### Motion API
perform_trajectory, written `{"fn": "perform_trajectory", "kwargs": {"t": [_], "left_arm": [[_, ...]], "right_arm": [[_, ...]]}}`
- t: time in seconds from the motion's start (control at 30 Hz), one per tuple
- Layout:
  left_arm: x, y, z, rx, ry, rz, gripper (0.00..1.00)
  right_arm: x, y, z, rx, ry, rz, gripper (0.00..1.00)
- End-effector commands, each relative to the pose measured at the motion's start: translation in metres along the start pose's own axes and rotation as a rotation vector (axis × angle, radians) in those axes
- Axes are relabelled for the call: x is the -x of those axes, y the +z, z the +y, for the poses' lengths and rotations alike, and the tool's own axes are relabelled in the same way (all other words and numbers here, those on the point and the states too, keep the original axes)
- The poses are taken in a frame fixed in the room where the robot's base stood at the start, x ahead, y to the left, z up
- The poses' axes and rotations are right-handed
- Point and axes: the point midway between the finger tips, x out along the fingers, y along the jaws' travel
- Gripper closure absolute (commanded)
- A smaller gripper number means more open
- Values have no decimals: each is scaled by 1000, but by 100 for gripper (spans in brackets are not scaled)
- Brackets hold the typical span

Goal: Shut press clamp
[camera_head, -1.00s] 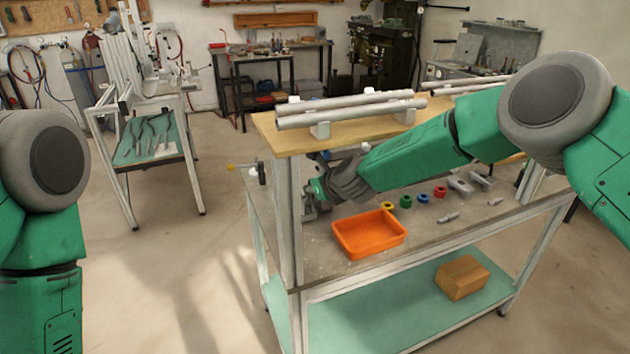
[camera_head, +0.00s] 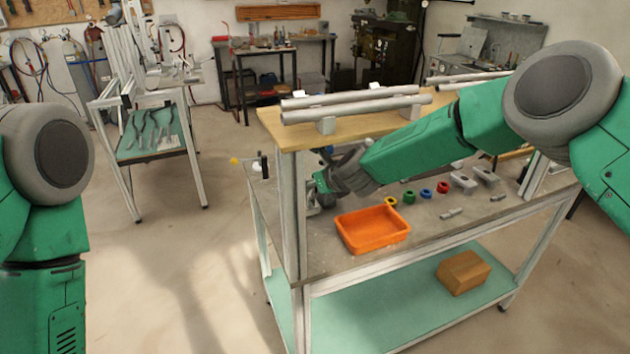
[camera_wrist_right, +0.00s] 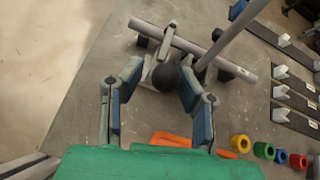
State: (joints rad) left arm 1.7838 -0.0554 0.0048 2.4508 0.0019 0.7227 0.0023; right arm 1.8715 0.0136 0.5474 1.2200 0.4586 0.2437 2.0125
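In the right wrist view, a round black knob (camera_wrist_right: 165,77) sits between the fingers of my right gripper (camera_wrist_right: 160,84). The fingers are apart, with the right one closer to the knob; contact cannot be made out. A grey bar (camera_wrist_right: 195,50) on dark supports lies just beyond the knob, and a grey rod (camera_wrist_right: 225,36) slants up to the right. In the head view, my right gripper (camera_head: 322,188) is low over the bench's left end, behind the front post. The clamp body is mostly hidden there by the gripper and post. My left gripper is out of view.
An orange tray (camera_head: 372,229) stands on the bench (camera_head: 430,225) close to the right gripper. Several coloured rings (camera_head: 409,197) and grey parts lie to its right. A front post (camera_head: 291,220) stands beside the gripper.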

Motion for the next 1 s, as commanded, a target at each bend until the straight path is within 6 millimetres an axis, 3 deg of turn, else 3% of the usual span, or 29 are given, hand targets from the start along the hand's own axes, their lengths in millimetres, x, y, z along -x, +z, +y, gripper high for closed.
{"fn": "perform_trajectory", "kwargs": {"t": [0.43,0.83,0.9,0.93,1.0], "left_arm": [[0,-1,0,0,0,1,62],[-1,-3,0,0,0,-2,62],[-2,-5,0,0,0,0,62],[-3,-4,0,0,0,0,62],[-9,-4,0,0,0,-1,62]], "right_arm": [[59,2,0,1,0,-2,70],[67,2,1,1,-1,-1,70],[67,1,0,1,-1,-1,95],[67,0,0,0,0,-2,100],[66,-6,0,-2,0,-5,100]]}}
